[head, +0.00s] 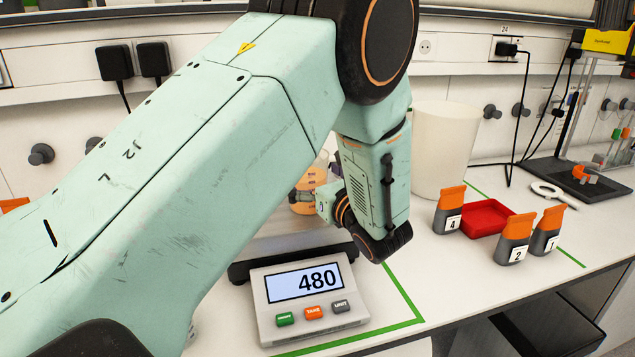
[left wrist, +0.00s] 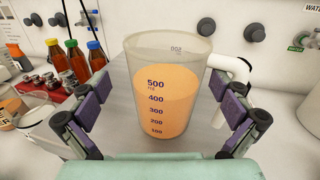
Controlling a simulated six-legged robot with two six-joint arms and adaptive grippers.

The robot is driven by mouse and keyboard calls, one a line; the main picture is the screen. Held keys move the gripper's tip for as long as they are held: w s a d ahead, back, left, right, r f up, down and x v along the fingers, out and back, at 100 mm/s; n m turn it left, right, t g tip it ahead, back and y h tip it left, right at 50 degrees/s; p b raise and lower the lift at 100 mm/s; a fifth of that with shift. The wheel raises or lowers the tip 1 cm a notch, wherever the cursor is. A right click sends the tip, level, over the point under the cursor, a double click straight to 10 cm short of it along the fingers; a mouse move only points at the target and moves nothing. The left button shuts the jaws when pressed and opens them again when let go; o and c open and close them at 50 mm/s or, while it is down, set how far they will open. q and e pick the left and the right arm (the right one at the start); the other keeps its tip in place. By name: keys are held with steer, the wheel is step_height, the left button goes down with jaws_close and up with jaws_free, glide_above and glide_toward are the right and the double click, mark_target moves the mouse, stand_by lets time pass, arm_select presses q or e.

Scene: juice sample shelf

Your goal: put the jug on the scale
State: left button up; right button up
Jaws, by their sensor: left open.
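The jug (left wrist: 166,100) is a clear beaker with a white handle and orange juice filled to near the 500 mark. It stands upright on the grey plate of the scale (head: 312,312), whose display reads 480. In the head view the jug (head: 309,184) is partly hidden behind my left gripper (head: 306,197). In the left wrist view my left gripper (left wrist: 165,108) is open, with one finger on each side of the jug. My right gripper is not in view.
A white cylindrical container (head: 446,150) stands behind my left wrist. The left wrist view shows dark bottles with coloured caps (left wrist: 77,60) left of the jug. Green tape (head: 408,297) marks the bench.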

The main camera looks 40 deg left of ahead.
arm_select(q)
steer(key=shift+v, duration=1.5)
